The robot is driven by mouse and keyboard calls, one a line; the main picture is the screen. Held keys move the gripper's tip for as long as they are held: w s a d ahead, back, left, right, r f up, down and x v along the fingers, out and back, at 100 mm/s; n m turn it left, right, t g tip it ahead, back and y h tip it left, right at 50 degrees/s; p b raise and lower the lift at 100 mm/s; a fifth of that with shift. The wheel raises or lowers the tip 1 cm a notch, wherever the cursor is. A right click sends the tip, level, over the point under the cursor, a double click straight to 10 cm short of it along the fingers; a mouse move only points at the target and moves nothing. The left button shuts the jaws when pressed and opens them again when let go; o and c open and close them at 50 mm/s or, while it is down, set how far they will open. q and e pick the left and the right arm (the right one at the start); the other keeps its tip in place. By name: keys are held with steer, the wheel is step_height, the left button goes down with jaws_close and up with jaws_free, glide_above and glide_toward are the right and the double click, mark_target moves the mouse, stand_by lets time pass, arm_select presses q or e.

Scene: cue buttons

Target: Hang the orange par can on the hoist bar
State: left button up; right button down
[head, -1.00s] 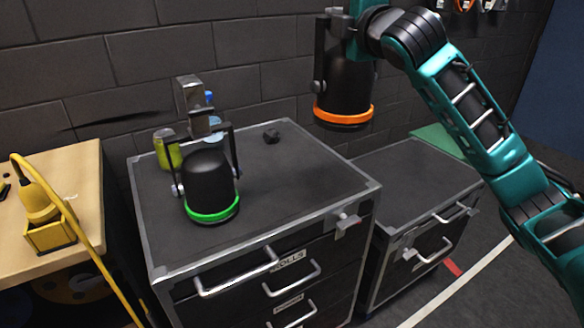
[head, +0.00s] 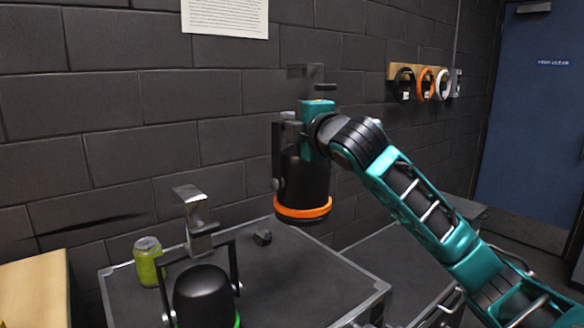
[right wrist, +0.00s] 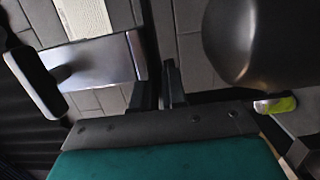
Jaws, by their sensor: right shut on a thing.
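The orange par can (head: 303,180), black with an orange front ring, hangs upright from my right gripper (head: 293,130) in the head view. Its ring end points down, above the black case. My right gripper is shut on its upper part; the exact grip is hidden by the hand. In the right wrist view the can's dark body (right wrist: 250,40) is at upper right, beside the gripper fingers (right wrist: 172,85), with a metal clamp plate (right wrist: 105,65) at left. I see no hoist bar. My left gripper is out of view.
A green-ringed par can (head: 203,295) with a silver clamp (head: 197,215) stands on the black case (head: 285,290). Tape rolls (head: 425,84) hang on the wall.

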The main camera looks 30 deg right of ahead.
mark_target(292, 218)
step_height(292, 218, down, 14)
steer(key=shift+b, duration=1)
steer(key=shift+f+b, duration=0.4)
steer(key=shift+f, duration=2.2)
steer(key=shift+f, duration=0.15)
steer(key=c, duration=1.5)
jaws_free()
steer(key=shift+f, duration=0.25)
steer(key=o, duration=0.3)
steer(key=shift+o, duration=0.2)
steer(key=shift+s+r, duration=0.1)
